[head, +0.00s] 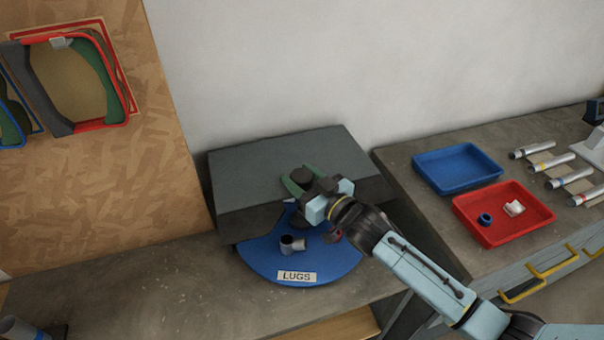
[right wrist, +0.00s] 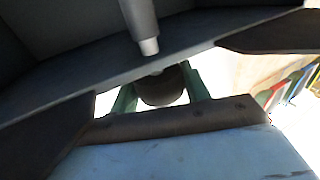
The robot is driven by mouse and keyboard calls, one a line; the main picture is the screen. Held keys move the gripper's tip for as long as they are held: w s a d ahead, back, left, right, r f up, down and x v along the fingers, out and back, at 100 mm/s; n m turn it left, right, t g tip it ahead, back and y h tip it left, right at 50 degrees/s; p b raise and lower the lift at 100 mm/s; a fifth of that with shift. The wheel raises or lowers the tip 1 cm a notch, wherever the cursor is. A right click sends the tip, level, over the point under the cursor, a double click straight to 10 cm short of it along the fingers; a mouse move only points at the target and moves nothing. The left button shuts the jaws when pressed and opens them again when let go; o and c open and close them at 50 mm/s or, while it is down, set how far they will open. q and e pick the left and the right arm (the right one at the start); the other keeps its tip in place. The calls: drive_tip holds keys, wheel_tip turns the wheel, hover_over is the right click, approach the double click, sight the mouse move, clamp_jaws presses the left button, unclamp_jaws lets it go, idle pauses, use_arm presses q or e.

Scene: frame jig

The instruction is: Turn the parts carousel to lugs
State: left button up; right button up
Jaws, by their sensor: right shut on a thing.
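The parts carousel (head: 262,262) is a blue disc, partly under a dark grey housing (head: 250,170). Its exposed sector faces the front and carries a white label reading LUGS (head: 296,277). A grey lug (head: 291,244) with a dark open end lies on that sector. My right gripper (head: 298,180) has its green fingers around a dark round knob (head: 303,175) above the disc and is shut on it. The right wrist view shows the knob (right wrist: 160,88) between the fingers, with a grey rod (right wrist: 140,25) beyond. My right arm hides part of the disc's right side. My left gripper is out of view.
To the right stand a blue tray (head: 428,166), empty, and a red tray (head: 480,236) holding a blue ring and a white piece. Several tubes (head: 550,162) lie farther right. A wooden board (head: 80,190) with bike frame parts stands left. The bench front left is mostly clear.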

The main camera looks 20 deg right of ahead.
drive_tip(key=o, duration=1.4)
drive_tip(key=shift+c, duration=0.2)
drive_tip(key=b+v, duration=0.1)
drive_tip(key=v, duration=1.2)
drive_tip(key=shift+s, duration=0.2)
